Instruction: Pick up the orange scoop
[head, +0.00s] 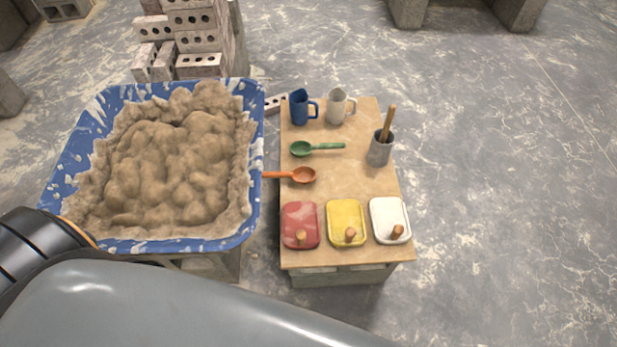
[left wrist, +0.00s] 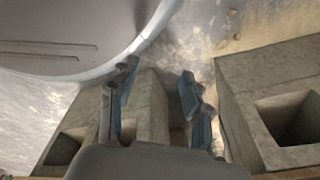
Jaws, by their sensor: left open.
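The orange scoop (head: 303,175) lies on the wooden board (head: 345,265), its bowl on the board and its handle reaching left past the board's edge toward the blue tub (head: 258,195). A green scoop (head: 302,148) lies just behind it. My left arm crosses the bottom left of the head view, but its gripper is out of that picture. In the left wrist view my left gripper (left wrist: 158,105) is open and empty, with grey concrete blocks (left wrist: 235,110) beyond its fingers. The orange scoop does not show in the left wrist view. My right gripper is in neither view.
The tub is full of mortar (head: 165,165). On the board stand a blue mug (head: 298,108), a white mug (head: 337,106) and a grey cup (head: 379,152) with a stick; red, yellow and white lidded pieces line the front. Bricks (head: 200,40) are stacked behind. Floor right is clear.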

